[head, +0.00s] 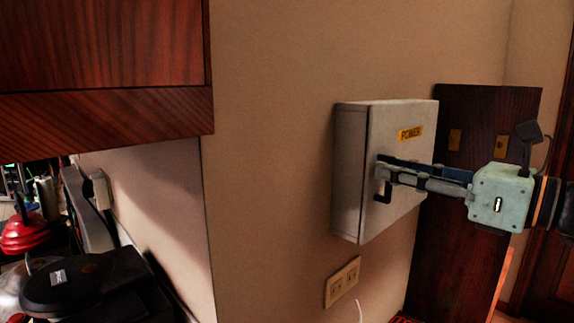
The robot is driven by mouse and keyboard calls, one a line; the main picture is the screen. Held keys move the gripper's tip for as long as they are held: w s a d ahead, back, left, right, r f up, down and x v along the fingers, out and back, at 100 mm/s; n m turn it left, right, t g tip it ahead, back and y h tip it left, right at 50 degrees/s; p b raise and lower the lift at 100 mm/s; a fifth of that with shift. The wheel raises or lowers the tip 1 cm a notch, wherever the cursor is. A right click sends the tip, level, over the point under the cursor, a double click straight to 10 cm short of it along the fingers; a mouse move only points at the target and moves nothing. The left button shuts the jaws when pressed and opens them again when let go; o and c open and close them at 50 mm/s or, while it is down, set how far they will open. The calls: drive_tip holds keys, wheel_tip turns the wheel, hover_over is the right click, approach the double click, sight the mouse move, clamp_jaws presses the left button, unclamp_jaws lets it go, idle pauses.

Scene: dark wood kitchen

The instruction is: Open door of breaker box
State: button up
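The breaker box (349,170) is a grey-white metal box fixed to the beige wall, right of centre in the head view. Its front door looks shut and carries a yellow label (410,133) reading "POWER".
A wall outlet (342,282) with a white cord sits below the box. A dark wood panel (474,220) with yellowish plates stands to its right. A wood cabinet (105,60) hangs at upper left, above a black appliance (85,285). The wall left of the box is clear.

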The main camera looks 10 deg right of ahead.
clamp_jaws()
drive_tip(key=shift+s+d, duration=0.2)
idle(0.4)
